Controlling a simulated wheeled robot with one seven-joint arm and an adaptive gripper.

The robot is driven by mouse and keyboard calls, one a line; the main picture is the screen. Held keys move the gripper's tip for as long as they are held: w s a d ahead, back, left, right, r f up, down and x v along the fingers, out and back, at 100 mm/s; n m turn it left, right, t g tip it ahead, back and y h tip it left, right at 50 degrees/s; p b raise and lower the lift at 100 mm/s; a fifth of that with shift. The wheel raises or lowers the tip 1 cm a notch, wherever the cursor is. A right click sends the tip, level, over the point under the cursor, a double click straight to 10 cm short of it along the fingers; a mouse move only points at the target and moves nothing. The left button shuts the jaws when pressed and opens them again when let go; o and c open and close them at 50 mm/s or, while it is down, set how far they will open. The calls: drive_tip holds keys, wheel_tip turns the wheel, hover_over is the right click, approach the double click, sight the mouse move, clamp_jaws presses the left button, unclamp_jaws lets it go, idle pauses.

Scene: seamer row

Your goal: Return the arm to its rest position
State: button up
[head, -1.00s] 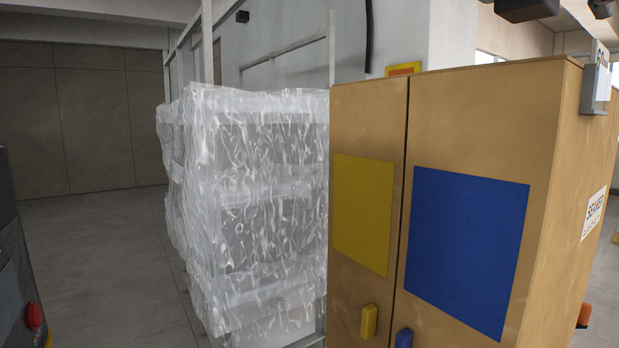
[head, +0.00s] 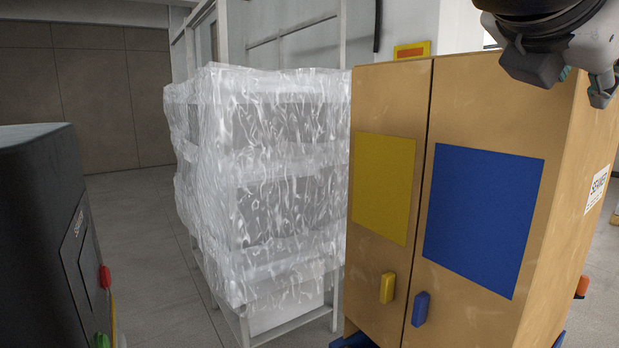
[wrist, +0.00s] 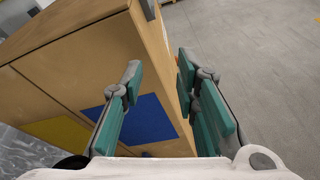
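My gripper (head: 572,80) is at the top right of the head view, raised in front of the upper part of the tan cabinet (head: 487,105). In the wrist view, its two green-padded fingers stand apart with nothing between them (wrist: 160,64). The cabinet and the floor show beyond the fingers. Most of my arm is outside the head view.
The cabinet has a yellow panel (head: 383,188), a blue panel (head: 482,218) and closed doors. A plastic-wrapped rack (head: 265,180) stands left of it. A dark machine (head: 40,230) with red and green buttons is at the left edge. Grey floor (head: 150,260) lies between.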

drive_tip(key=s+a+f+m+g+y, duration=0.1)
drive_tip(key=s+a+f+m+y, duration=0.1)
drive_tip(key=f+m, duration=0.5)
drive_tip(key=s+a+f+m+g+y+p, duration=0.1)
drive_tip(key=s+f+m+y, duration=0.3)
drive_tip(key=f, duration=0.9)
drive_tip(key=s+a+f+m+g+y+p, duration=0.1)
drive_tip(key=s+a+f+m+g+y, duration=0.1)
drive_tip(key=f+m+y, duration=0.4)
wheel_tip(320, 180, down, 4)
drive_tip(key=s+a+m, duration=0.1)
drive_tip(key=s+m, duration=0.1)
drive_tip(key=m, duration=0.2)
drive_tip(key=shift+a, duration=0.25)
drive_tip(key=shift+s+r, duration=0.1)
drive_tip(key=shift+r, duration=0.05)
